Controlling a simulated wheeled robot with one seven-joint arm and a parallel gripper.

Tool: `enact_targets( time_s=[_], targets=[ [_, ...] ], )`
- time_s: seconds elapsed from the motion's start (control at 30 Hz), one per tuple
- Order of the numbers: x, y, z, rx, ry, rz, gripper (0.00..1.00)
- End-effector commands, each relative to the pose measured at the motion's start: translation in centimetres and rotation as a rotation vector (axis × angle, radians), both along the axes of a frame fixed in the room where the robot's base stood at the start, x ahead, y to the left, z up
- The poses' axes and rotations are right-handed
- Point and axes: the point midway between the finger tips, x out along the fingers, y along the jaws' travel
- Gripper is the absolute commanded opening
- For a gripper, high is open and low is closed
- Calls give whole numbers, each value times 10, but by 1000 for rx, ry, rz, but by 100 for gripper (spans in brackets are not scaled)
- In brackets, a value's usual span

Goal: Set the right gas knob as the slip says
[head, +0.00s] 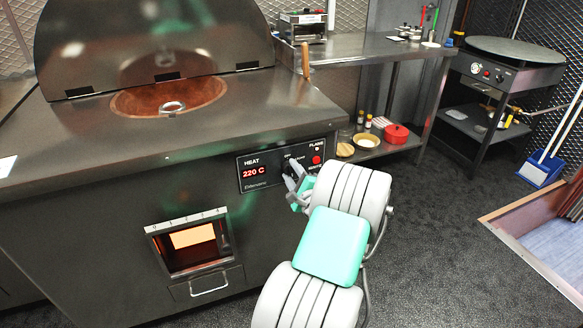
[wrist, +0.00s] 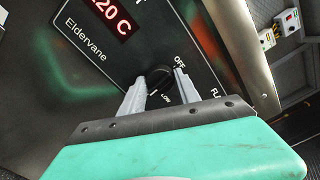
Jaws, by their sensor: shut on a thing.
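A black gas knob (wrist: 158,78) sits on the dark control panel (head: 262,166) of the tandoor, with OFF, LOW and a partly hidden FULL lettered around it. A small pale mark shows on the knob's side near LOW; its exact setting is hard to tell. My gripper (head: 293,178) is at the knob, and in the wrist view its two grey fingers are shut on it from either side. In the head view my fingers mostly hide the knob. A white slip of paper (head: 7,166) lies at the counter's left edge; its writing is not legible.
The panel's red display (head: 254,172) reads 220 C, and a red ignite button (head: 316,160) is right of the knob. A lit firebox window (head: 195,237) is below left. A griddle stand (head: 505,75) with knobs stands far right.

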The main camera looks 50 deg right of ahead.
Motion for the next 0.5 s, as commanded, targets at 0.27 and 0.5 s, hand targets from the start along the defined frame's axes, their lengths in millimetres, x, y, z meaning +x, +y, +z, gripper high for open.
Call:
enact_targets(
  time_s=[0.27,0.5],
  targets=[
    [0,0,2,70,-43,0,0],
    [0,0,1,83,-51,0,0]
  ],
)
